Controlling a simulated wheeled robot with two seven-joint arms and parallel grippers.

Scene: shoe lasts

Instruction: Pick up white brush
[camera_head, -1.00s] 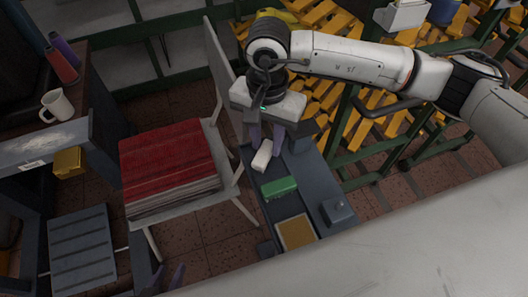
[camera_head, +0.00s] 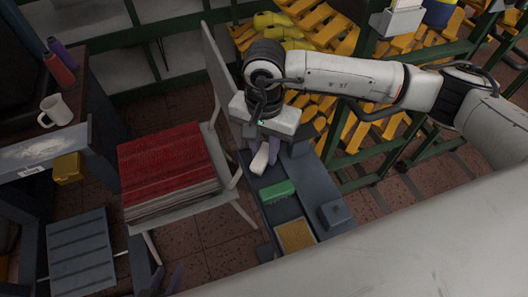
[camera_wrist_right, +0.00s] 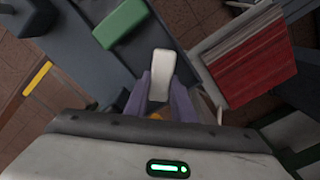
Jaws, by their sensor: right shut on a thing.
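The white brush (camera_head: 260,160) is a small pale block at the upper part of the narrow grey bench. In the right wrist view the white brush (camera_wrist_right: 160,66) stands out beyond the fingers, with its near end between them. My right gripper (camera_head: 264,154) is above the bench, its purple fingers shut on the brush; it also shows in the wrist view (camera_wrist_right: 161,92). I cannot tell whether the brush is clear of the bench.
A green brush (camera_head: 277,191) and a tan-topped block (camera_head: 295,234) lie along the grey bench (camera_head: 307,184). A grey box (camera_head: 335,213) is at its right edge. Yellow shoe lasts (camera_head: 360,115) fill racks behind.

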